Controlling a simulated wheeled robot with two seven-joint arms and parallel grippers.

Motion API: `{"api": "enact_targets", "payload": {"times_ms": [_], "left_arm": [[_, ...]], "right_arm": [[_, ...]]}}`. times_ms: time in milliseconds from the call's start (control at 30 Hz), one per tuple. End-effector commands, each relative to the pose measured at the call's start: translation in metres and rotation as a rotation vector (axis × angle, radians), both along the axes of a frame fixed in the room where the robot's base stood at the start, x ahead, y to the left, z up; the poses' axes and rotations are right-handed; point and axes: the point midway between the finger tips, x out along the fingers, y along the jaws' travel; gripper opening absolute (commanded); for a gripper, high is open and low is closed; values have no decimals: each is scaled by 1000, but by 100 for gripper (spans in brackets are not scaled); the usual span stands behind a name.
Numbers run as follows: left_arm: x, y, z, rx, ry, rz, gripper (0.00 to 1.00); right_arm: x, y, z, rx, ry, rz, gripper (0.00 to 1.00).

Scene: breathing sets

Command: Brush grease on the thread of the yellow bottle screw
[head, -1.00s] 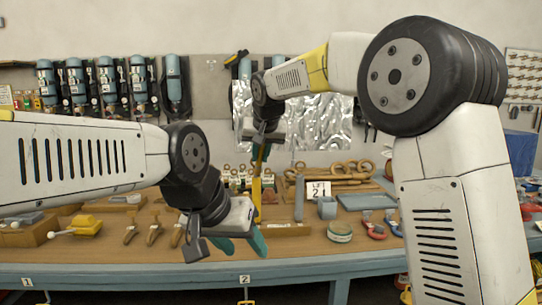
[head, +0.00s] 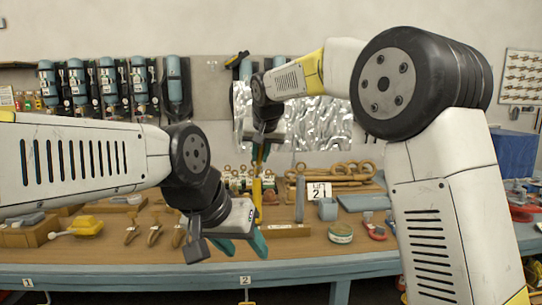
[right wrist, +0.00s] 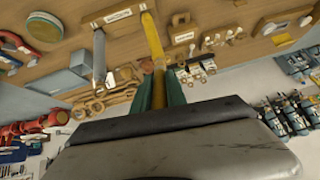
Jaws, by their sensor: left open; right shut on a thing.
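My left gripper (head: 243,244) is open and empty over the bench's front edge. A round tin (head: 340,233) with a green side stands right of the block.
Red shackles (head: 376,229) lie at right. Wooden-handled tools (head: 154,234) and a yellow tool (head: 85,226) are at left.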

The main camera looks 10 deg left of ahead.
Motion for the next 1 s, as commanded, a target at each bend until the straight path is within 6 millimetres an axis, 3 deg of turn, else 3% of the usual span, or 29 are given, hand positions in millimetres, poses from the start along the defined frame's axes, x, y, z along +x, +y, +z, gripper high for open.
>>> {"api": "enact_targets", "payload": {"times_ms": [1000], "left_arm": [[0, 0, 0, 0, 0, 0, 52]], "right_arm": [[11, 4, 0, 1, 0, -1, 0]]}}
